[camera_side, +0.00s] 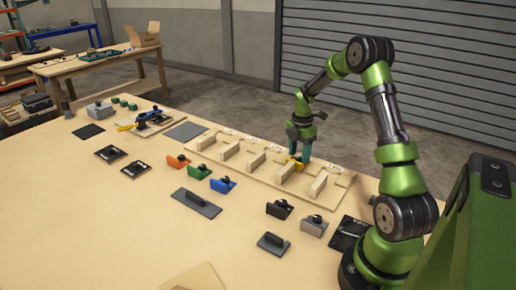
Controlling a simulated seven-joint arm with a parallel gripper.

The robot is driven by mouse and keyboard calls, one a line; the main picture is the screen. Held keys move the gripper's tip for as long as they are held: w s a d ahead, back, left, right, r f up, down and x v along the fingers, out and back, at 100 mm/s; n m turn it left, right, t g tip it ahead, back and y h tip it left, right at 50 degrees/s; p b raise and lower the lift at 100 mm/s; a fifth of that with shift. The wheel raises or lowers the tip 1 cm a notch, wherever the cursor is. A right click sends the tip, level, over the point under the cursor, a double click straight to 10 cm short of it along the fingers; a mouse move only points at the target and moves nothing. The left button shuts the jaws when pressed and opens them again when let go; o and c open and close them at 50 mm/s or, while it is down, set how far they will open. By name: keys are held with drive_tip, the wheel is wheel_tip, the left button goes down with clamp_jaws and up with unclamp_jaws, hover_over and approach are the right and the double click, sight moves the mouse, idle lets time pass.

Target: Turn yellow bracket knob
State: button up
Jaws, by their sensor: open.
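The yellow bracket (293,165) sits on the light wooden board, in a bay between two upright wooden dividers. My gripper (298,158) points down right at the bracket, with its fingers around or beside its upper part. The gripper is open. The fingers cover part of the bracket, and its knob cannot be made out. Whether the fingers touch it cannot be told.
The wooden board (255,178) has several upright dividers. Orange (178,161), green (199,171) and blue (223,185) brackets stand in front of it. Black (279,209) and grey (314,226) brackets stand nearer my base. The front left of the table is clear.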

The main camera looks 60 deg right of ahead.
drive_tip(key=shift+f, duration=0.55)
clamp_jaws()
